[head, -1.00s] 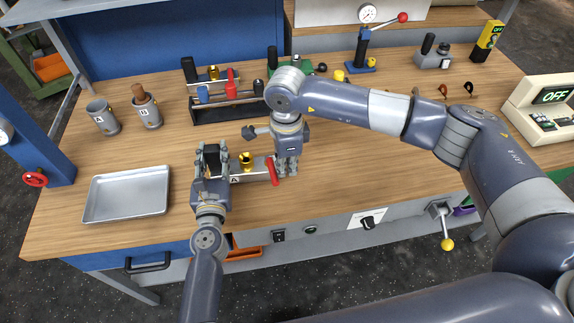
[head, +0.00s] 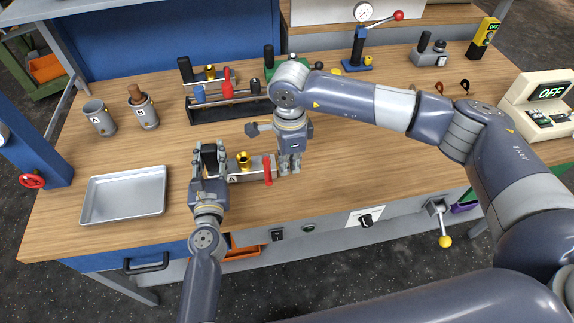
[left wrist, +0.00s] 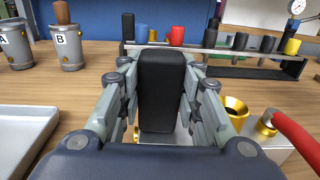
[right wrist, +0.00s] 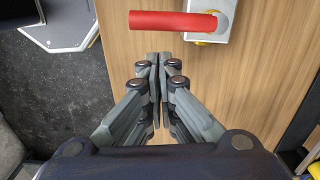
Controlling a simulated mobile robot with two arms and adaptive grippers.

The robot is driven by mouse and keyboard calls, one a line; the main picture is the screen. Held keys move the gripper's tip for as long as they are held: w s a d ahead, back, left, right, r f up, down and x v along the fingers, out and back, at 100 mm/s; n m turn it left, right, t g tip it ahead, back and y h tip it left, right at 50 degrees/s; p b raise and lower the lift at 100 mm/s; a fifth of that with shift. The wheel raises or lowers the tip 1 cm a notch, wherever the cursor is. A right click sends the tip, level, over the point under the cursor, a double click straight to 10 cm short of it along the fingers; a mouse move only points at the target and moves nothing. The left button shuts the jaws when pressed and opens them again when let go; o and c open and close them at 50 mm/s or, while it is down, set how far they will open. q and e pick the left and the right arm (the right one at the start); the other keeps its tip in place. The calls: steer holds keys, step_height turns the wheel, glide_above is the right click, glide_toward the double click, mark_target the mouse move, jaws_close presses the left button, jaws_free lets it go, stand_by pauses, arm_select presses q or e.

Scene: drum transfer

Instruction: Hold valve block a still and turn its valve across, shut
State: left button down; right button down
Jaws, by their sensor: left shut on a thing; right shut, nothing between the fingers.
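Valve block a (head: 245,177) lies on the bench, a grey block with a brass funnel-shaped port (head: 243,160) and a red valve lever (head: 267,172) near its right end. The lever lies across the block's length, its free end towards the front edge; it also shows in the right wrist view (right wrist: 172,22). My left gripper (head: 209,158) is shut on the block's upright black grip (left wrist: 162,88) at the left end. My right gripper (head: 289,168) points down just right of the lever, shut and empty. In the right wrist view its fingertips (right wrist: 159,60) are apart from the lever.
A metal tray (head: 125,195) lies to the left. Two grey cups, A (head: 99,118) and B (head: 143,110), stand behind it. A rack (head: 240,110) with coloured handles stands behind the block. The wood in front of the block is bare.

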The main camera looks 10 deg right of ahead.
arm_select(q)
steer(key=shift+f, duration=0.15)
arm_select(e)
step_height(320, 180, up, 7)
stand_by(0.4)
steer(key=shift+r, duration=0.1)
stand_by(0.4)
arm_select(q)
steer(key=c, duration=1.1)
jaws_free()
steer(key=shift+o, duration=0.2)
